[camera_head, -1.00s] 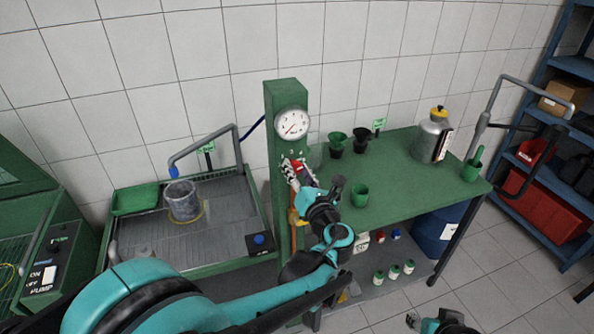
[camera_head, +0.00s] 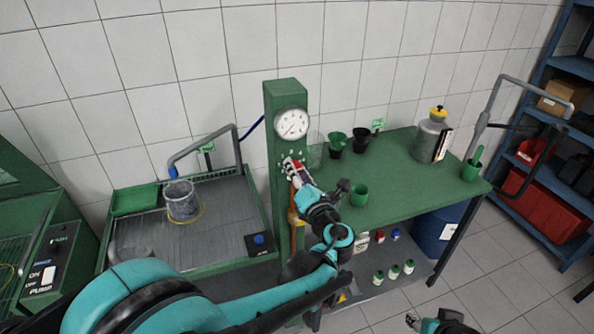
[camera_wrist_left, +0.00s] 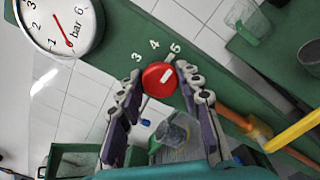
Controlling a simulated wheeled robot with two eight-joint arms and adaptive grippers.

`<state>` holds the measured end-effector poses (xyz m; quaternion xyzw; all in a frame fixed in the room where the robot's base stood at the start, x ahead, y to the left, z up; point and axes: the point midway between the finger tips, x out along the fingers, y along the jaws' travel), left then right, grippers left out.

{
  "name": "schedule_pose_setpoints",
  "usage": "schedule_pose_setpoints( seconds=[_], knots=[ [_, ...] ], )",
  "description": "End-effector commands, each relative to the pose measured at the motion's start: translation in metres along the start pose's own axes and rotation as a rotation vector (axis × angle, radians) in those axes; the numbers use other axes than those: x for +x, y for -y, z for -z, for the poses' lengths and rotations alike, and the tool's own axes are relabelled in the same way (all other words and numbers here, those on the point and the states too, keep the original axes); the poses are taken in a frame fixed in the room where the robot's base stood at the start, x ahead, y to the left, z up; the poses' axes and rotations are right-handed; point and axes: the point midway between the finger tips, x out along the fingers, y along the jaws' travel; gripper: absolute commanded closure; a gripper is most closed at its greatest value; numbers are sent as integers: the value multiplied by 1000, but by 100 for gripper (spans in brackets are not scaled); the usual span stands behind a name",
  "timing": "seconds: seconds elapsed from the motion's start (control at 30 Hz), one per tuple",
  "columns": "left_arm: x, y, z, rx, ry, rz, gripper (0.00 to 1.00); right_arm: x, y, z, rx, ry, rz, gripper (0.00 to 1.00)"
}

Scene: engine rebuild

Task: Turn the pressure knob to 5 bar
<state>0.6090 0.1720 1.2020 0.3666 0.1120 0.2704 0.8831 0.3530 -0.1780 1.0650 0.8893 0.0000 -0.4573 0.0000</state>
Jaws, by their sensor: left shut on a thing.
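The red pressure knob (camera_wrist_left: 158,80) sits on the green post (camera_head: 271,104) below the gauge. My left gripper (camera_head: 291,166) is shut on the knob, its two fingers on either side of it in the left wrist view (camera_wrist_left: 162,92). The knob's white mark slants up and right, toward the side of the printed 5; its exact alignment is unclear. The numerals 3, 4 and 5 show around the knob. The white gauge (camera_head: 291,124) also shows in the wrist view (camera_wrist_left: 62,22), its red needle near the low end. My right gripper (camera_head: 428,322) is at the bottom edge, fingers unclear.
A wash tray (camera_head: 225,195) with a clear container (camera_head: 181,199) stands left of the post. The green bench (camera_head: 400,185) at right holds green and black cups and a metal can (camera_head: 430,138). Yellow and orange pipes (camera_wrist_left: 290,137) run near the gripper.

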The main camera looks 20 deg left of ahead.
Motion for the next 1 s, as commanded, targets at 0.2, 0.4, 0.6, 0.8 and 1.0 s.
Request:
schedule_pose_setpoints(
  seconds=[0.2,0.4,0.6,0.8,1.0],
  knots=[
    [0,1,1,-3,-2,2,44,0,0,0,0,0,0,59],
    [0,0,1,-2,-1,1,44,0,0,0,0,0,0,59],
    [-13,1,0,-2,2,3,44,0,0,0,0,0,0,59],
    [-55,1,0,-2,3,5,44,0,0,0,0,0,0,59],
    [-96,2,0,-2,3,5,44,0,0,0,0,0,0,59]
  ],
)
